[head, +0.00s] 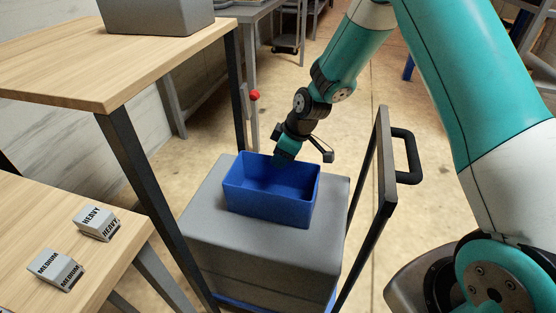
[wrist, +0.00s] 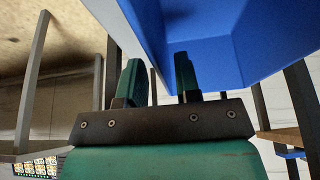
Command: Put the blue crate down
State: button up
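The blue crate (head: 268,204) is upright and empty. In the head view it appears to sit on top of a large grey box (head: 325,205). My gripper (head: 285,152) is at the crate's far wall, pointing down. In the wrist view the crate (wrist: 225,45) fills the upper right. The two fingers of my gripper (wrist: 158,78) stand either side of the crate wall, the right one in front of blue. Whether they press on the wall cannot be made out. The crate's underside is hidden.
A wooden table (head: 110,75) at upper left bears a grey bin (head: 155,16). A lower table (head: 30,215) holds grey blocks marked HEAVY (head: 97,222) and MEDIUM (head: 57,268). A dark upright frame with a handle (head: 405,160) stands right of the grey box.

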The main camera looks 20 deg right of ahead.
jog(key=p+v, duration=0.1)
jog(key=v, duration=0.8)
jog(key=shift+r, duration=0.25)
jog(key=s+a+r+m+g, duration=0.1)
jog(key=s+a+r, duration=0.6)
jog(key=s+r, duration=0.3)
jog(key=s+a+r+m+g, duration=0.1)
jog(key=s+r, duration=0.1)
jog(key=s, duration=0.6)
jog(key=s+a+r+m, duration=0.1)
jog(key=s+r, duration=0.2)
jog(key=s, duration=0.6)
jog(key=shift+s+r+m+g, duration=0.3)
jog(key=shift+s+m+g, duration=0.05)
jog(key=shift+m+g, duration=0.05)
